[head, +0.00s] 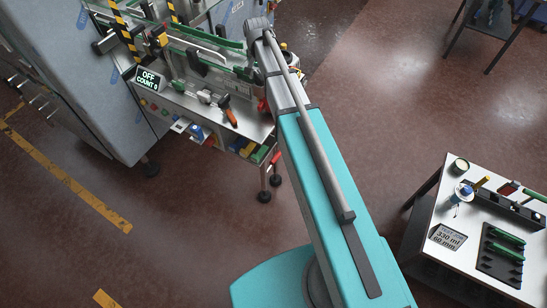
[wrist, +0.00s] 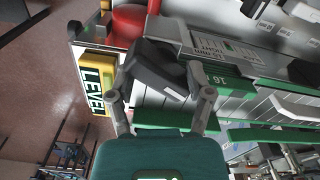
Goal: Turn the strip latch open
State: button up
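In the wrist view my gripper (wrist: 160,82) reaches forward, its two grey fingers spread apart. A dark grey block (wrist: 157,68) with a small pale mark sits tilted between the fingers. I cannot tell whether the fingers touch it or whether it is part of the strip latch. Just beyond are a grey plate with printed text (wrist: 222,42) and a green strip marked 16 (wrist: 222,80). No part is clearly readable as the latch. In the head view my arm ends at the machine's conveyor, and the fingers are hidden there.
A yellow-framed LEVEL sign (wrist: 92,85) and a red part (wrist: 128,22) lie close to the left of the fingers. Green guide rails (head: 195,37) run along the conveyor. An OFF COUNT 0 display (head: 149,78) stands at its front. A white side table (head: 460,245) stands at right.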

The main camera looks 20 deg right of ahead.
aim_at(259, 75)
jog(key=m, duration=0.2)
jog(key=shift+m, duration=0.4)
jog(key=shift+r, duration=0.2)
notch_tip(259, 75, up, 14)
jog(key=p, duration=1.4)
jog(key=s+f+n+b, duration=0.3)
jog(key=s+f+b, duration=0.4)
jog(key=f+b, duration=0.4)
jog(key=s+a+f+n+b, duration=0.1)
jog(key=s+f+n+b, duration=0.2)
jog(key=s+f+b, duration=0.5)
jog(key=s+f+n+b, duration=0.2)
jog(key=s+f+b, duration=0.6)
jog(key=f+b, duration=0.7)
jog(key=shift+a+f+n, duration=0.15)
jog(key=shift+f+n, duration=0.05)
jog(key=shift+n, duration=0.2)
jog(key=shift+s, duration=0.35)
jog(key=shift+c, duration=0.6)
